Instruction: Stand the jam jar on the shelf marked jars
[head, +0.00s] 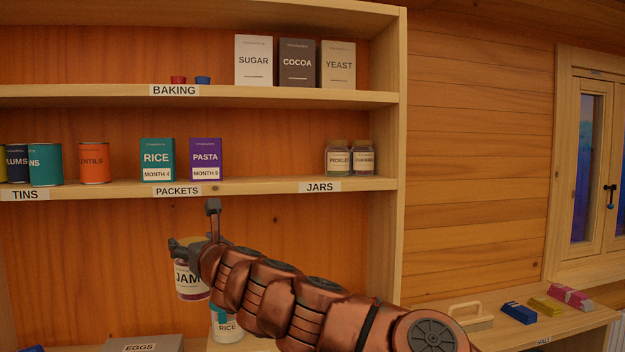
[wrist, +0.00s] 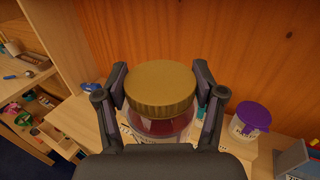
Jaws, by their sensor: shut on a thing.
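The jam jar (head: 189,283) has a white JAM label and hangs upright below the middle shelf in the head view. In the wrist view its gold lid (wrist: 160,90) and dark red contents show between the fingers. My gripper (head: 198,240) is shut on the jam jar near its top, and it also shows in the wrist view (wrist: 160,98). The JARS label (head: 320,187) is on the front edge of the middle shelf (head: 260,187), at its right end. Two jars stand above it, a pickles jar (head: 337,158) and another jar (head: 362,158).
Rice (head: 157,160) and pasta (head: 205,159) packets stand left of the jars, with free shelf between. Tins are further left. The BAKING shelf (head: 300,98) is above. A rice container (head: 227,326) and an eggs box (head: 145,345) are below. The side upright (head: 388,150) bounds the right.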

